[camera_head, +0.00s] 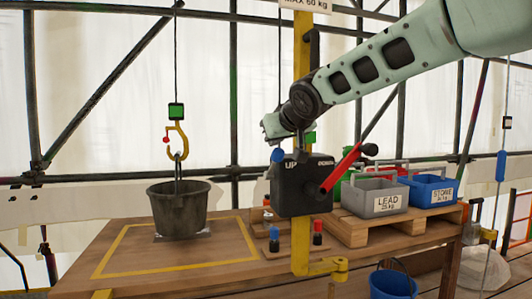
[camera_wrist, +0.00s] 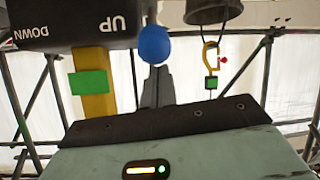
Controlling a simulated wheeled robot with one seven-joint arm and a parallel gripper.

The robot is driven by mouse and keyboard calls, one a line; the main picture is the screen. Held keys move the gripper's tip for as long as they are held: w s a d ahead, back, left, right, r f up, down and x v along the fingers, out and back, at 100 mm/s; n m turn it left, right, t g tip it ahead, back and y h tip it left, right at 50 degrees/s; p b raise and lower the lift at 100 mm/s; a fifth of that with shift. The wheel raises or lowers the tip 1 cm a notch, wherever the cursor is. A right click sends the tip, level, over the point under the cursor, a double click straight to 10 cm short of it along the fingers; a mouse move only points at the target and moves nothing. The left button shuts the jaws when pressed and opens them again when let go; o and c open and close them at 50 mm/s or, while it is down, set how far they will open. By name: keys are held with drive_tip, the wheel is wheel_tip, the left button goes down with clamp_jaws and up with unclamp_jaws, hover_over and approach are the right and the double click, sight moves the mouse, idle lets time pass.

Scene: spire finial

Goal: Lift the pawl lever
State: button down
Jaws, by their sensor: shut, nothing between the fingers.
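The black winch box (camera_head: 303,188) marked UP and DOWN is fixed to a yellow post. A blue ball knob (camera_head: 277,156) stands at its upper left side and looks like the end of the pawl lever; its stem is mostly hidden. The knob also shows in the wrist view (camera_wrist: 154,45), straight in front of my fingertips. My gripper (camera_wrist: 157,72) is shut and empty. It points down just above the knob, beside the box; I cannot tell whether it touches the knob.
A red crank arm (camera_head: 342,170) with a black grip sticks out right of the box. A dark bucket (camera_head: 179,208) stands on the bench under a yellow hook (camera_head: 180,140). Grey LEAD (camera_head: 379,198) and blue STONE (camera_head: 432,190) crates sit on a pallet at right.

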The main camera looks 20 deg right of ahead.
drive_tip(key=shift+s+f+t+b, duration=0.6)
drive_tip(key=shift+f+b, duration=0.15)
drive_tip(key=shift+b, duration=2.65)
drive_tip(key=shift+s+b, duration=0.1)
drive_tip(key=shift+b, duration=0.9)
drive_tip(key=r+p, duration=0.1)
drive_tip(key=w+r+p, duration=0.2)
drive_tip(key=shift+a+r, duration=0.2)
drive_tip(key=shift+a, duration=0.1)
drive_tip(key=shift+a+r, duration=0.15)
drive_tip(key=shift+r, duration=0.1)
drive_tip(key=b+v, duration=0.1)
drive_tip(key=v, duration=0.8)
drive_tip(key=shift+s, duration=0.25)
